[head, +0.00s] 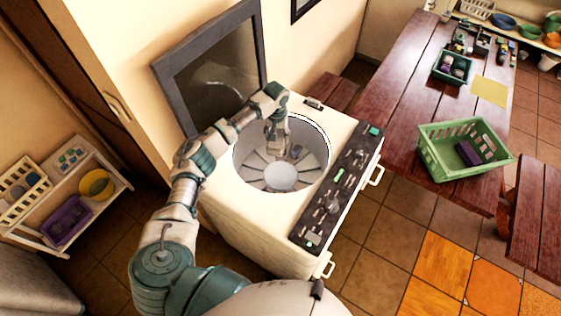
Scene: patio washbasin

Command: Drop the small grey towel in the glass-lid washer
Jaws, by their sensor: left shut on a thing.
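The white washer (243,217) stands in the middle with its glass lid (215,80) raised and leaning back, so its round drum (280,178) is open. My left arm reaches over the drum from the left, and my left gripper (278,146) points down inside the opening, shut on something. A small grey-blue bit of what looks like the grey towel (296,152) shows beside the fingertips. The fingers are too small to show how they grip it, and I cannot tell whether it touches the drum wall. My right gripper is not in view.
The control panel (338,186) runs along the washer's right side. A green basket (462,178) with a dark purple item sits on the wooden table (405,100) at right. A white shelf (75,190) with baskets stands at left. Open tiled floor lies front right.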

